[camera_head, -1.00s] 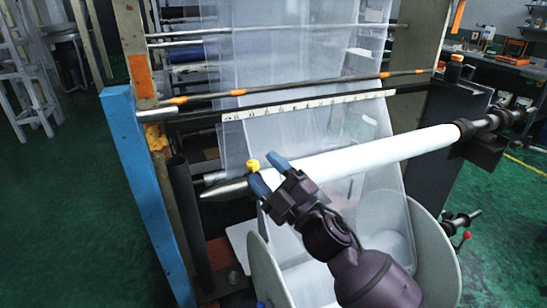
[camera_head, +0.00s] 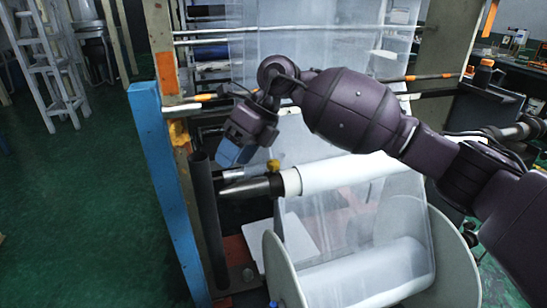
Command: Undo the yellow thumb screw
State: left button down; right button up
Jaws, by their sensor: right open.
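My right arm comes in from the right, across the film above the roll. My left gripper is not in view.
A blue post (camera_head: 160,180) and a dark vertical tube (camera_head: 206,215) stand close to the left of the gripper. A rod with orange marks (camera_head: 205,98) and the clear film (camera_head: 300,40) lie behind. A large round flange (camera_head: 283,270) is below.

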aim_at(273, 161)
jog(key=w+d+r+t+h, duration=0.3)
jog(key=w+d+r+h, duration=0.2)
jog(key=d+r+h, duration=0.15)
jog(key=shift+m, duration=0.4)
jog(key=f, duration=0.5)
jog(key=f+p, duration=0.1)
jog(key=f, duration=0.2)
jog(key=shift+d+f, duration=0.3)
jog(key=shift+f, duration=1)
jog(key=shift+c, duration=0.5)
jog(key=c, duration=0.8)
jog(key=shift+c, duration=0.3)
